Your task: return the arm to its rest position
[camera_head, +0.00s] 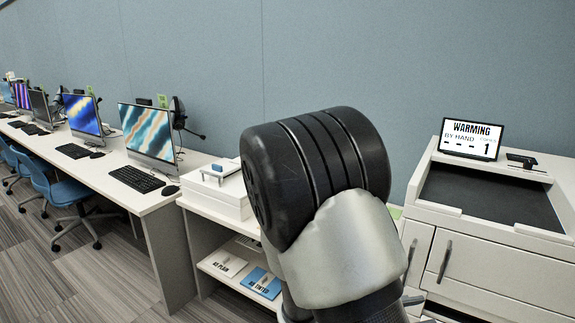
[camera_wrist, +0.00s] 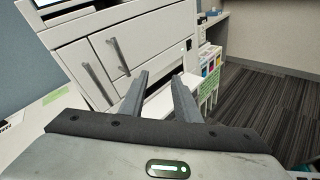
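My arm (camera_head: 325,190) rises in the middle of the head view, with a black rounded joint above a silver link. It hides part of the wall and counter behind it. My gripper shows in the wrist view (camera_wrist: 160,78), its two grey fingers apart with nothing between them. It points toward the front of a white machine (camera_wrist: 118,45) with two grey handles; I cannot tell whether the fingers touch it. In the head view my gripper cannot be made out.
The white machine (camera_head: 500,262) stands at the right, its screen (camera_head: 471,139) reading "WARMING". Left of my arm are a shelf unit with a white box (camera_head: 216,195) and booklets (camera_head: 261,283), then a desk row with monitors (camera_head: 148,131) and blue chairs (camera_head: 68,192). Carpet (camera_wrist: 262,100) is clear at right.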

